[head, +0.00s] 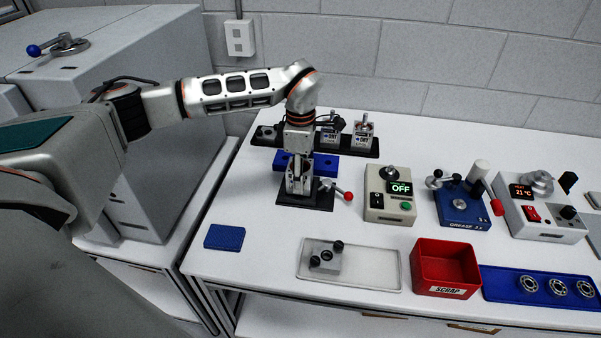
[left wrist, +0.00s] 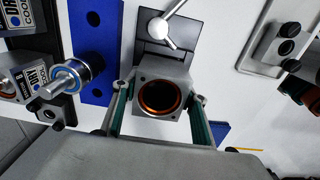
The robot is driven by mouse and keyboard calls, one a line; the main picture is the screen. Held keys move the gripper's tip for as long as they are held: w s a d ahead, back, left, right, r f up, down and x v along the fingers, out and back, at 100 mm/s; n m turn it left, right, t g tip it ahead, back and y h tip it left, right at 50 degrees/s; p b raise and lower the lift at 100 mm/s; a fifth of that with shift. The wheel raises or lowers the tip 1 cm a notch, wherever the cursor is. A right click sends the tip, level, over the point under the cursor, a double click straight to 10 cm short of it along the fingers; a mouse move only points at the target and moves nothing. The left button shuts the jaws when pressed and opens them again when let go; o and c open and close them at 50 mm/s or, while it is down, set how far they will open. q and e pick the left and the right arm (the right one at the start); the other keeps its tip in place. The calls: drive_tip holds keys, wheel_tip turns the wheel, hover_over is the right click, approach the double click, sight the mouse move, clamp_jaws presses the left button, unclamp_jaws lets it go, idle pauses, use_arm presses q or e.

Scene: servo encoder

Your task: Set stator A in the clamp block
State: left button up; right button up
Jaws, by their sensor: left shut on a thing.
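My left gripper (head: 299,186) points down over the dark clamp block (head: 305,199), which has a lever with a red knob (head: 348,196). In the left wrist view its two green-padded fingers (left wrist: 160,98) are shut on the sides of stator A (left wrist: 150,75), a grey square housing with a copper ring inside a dark bore. The stator is at the clamp block, whose dark plate (left wrist: 183,50) and lever (left wrist: 158,28) show beyond it. I cannot tell whether the stator rests on the block or hangs just above it. My right gripper is not in view.
A blue block (head: 325,164) and a black rail (head: 354,150) with grey units stand behind. To the right are a control box (head: 391,207) reading OFF and a blue grease unit (head: 461,207). A tray (head: 375,270) and red scrap bin (head: 445,265) are in front.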

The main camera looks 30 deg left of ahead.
use_arm(q)
drive_tip(key=shift+f, duration=0.3)
idle(0.4)
drive_tip(key=shift+f, duration=0.35)
drive_tip(key=o, duration=1.7)
drive_tip(key=o, duration=0.3)
drive_tip(key=shift+f, duration=0.1)
